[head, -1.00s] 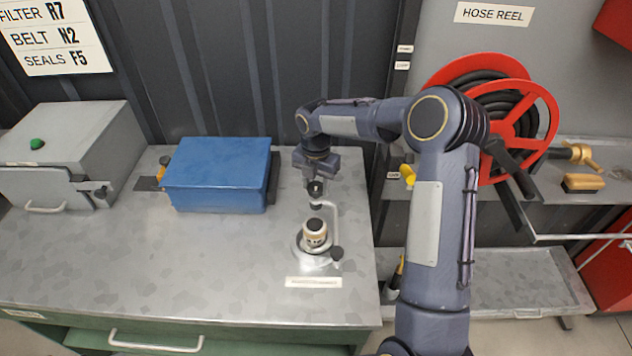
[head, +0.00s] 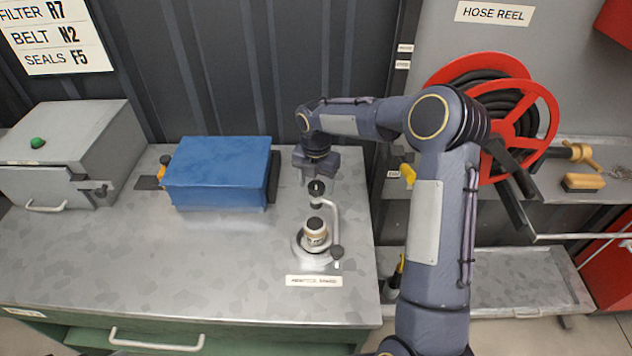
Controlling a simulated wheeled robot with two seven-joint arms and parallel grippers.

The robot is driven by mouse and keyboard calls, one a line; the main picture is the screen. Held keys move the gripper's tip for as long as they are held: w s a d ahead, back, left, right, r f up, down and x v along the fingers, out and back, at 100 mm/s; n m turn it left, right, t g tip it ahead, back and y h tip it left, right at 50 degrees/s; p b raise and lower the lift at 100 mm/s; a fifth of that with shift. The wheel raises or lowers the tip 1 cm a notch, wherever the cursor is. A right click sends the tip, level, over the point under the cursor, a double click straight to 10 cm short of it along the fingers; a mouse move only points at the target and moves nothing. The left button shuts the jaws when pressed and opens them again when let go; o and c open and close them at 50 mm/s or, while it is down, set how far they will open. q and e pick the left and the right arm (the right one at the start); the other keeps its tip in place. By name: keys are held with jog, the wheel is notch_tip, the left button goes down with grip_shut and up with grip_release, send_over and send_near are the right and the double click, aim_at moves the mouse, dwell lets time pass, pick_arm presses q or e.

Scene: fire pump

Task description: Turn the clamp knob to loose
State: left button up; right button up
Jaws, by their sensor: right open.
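The clamp stands on the metal bench, with a curved light arm (head: 335,218) over a round base. Its small dark knob (head: 316,188) tops the arm. A cream and brown cylinder with a dark top (head: 315,230) sits on the base below the knob. Whether a finger touches the knob I cannot tell. My left gripper is out of view.
A blue box (head: 218,174) stands left of the clamp. A grey cabinet (head: 70,150) with a green button is at the far left. A label plate (head: 314,281) lies in front of the clamp. The red hose reel (head: 500,115) is at right. The front left bench is clear.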

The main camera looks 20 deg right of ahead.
aim_at(316, 185)
jog(key=shift+r, duration=0.1)
notch_tip(316, 185, up, 6)
jog(key=shift+r+b, duration=0.1)
jog(key=shift+b, duration=0.45)
jog(key=shift+r, duration=0.7)
jog(key=s+a+r+m+t+y, duration=0.1)
jog(key=s+r+m, duration=0.3)
jog(key=s+m, duration=0.35)
jog(key=s+r+m+t, duration=0.2)
jog(key=s+r+m, duration=0.35)
jog(key=s, duration=0.35)
jog(key=s+a+f+m+t+y, duration=0.1)
jog(key=s+a+f+m, duration=0.1)
jog(key=s+m, duration=0.5)
jog(key=s+a+f+m+t+y, duration=0.1)
jog(key=s+a+f+m, duration=0.2)
jog(key=s+m, duration=0.5)
jog(key=shift+s+t+y, duration=0.15)
jog(key=shift+t+y, duration=0.15)
jog(key=shift+y, duration=0.1)
